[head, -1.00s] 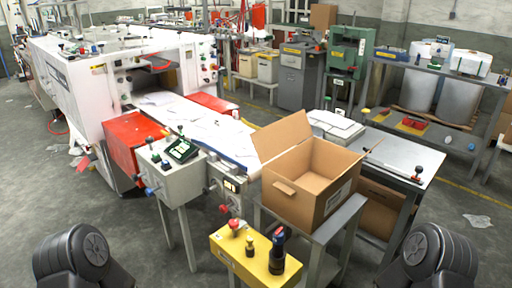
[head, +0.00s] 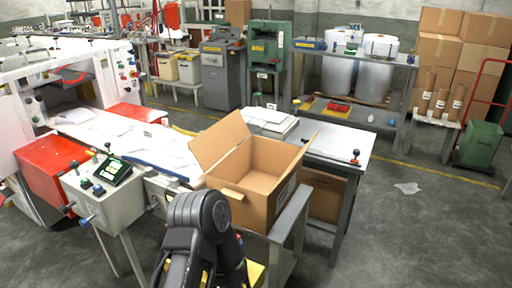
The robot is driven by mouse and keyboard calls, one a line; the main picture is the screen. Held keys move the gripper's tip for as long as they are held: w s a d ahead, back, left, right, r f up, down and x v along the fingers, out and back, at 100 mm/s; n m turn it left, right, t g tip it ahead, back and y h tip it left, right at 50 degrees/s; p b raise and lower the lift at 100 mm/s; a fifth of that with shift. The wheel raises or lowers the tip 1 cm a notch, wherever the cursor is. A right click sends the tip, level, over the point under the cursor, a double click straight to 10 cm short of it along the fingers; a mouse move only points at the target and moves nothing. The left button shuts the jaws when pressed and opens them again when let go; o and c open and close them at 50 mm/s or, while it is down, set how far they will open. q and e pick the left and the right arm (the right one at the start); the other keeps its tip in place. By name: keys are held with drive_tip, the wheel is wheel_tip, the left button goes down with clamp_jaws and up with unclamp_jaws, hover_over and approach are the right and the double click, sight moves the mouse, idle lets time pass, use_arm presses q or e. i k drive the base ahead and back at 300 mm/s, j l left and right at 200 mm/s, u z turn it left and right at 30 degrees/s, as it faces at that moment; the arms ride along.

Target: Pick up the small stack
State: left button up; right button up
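A small white stack of flat sheets or bags (head: 268,117) lies on the grey table (head: 335,140), just behind the open cardboard box (head: 262,175). The box's raised flap stands close in front of its left side. More loose white sheets lie on the machine's outfeed belt (head: 125,128). One of my black arms rises from the bottom, left of centre, in front of the box's lower left corner. I cannot tell which arm it is. Neither gripper's fingertips show.
A grey control box (head: 100,195) and a red machine cover (head: 52,160) stand at the left. A red-handled tool (head: 355,157) is at the table's right corner. Open floor (head: 425,240) lies to the right; cartons and a green bin (head: 480,143) stand beyond.

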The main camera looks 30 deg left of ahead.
sight(181, 150)
drive_tip(key=j+z, duration=0.25)
drive_tip(key=j, duration=0.25)
drive_tip(key=j+z, duration=0.2)
drive_tip(key=j, duration=0.25)
drive_tip(key=j+z, duration=0.25)
drive_tip(key=j, duration=0.25)
drive_tip(key=k+j+z, duration=0.2)
drive_tip(key=j, duration=0.2)
drive_tip(key=k+j+z, duration=0.1)
drive_tip(key=j+z, duration=0.15)
drive_tip(key=j, duration=0.2)
drive_tip(key=k+j+z, duration=0.2)
drive_tip(key=j, duration=0.25)
drive_tip(key=k+j, duration=0.15)
drive_tip(key=j, duration=0.25)
drive_tip(key=k+j, duration=0.15)
drive_tip(key=j, duration=0.2)
drive_tip(key=k+j, duration=0.2)
drive_tip(key=j, duration=0.2)
drive_tip(key=k+j, duration=0.15)
drive_tip(key=j, duration=0.25)
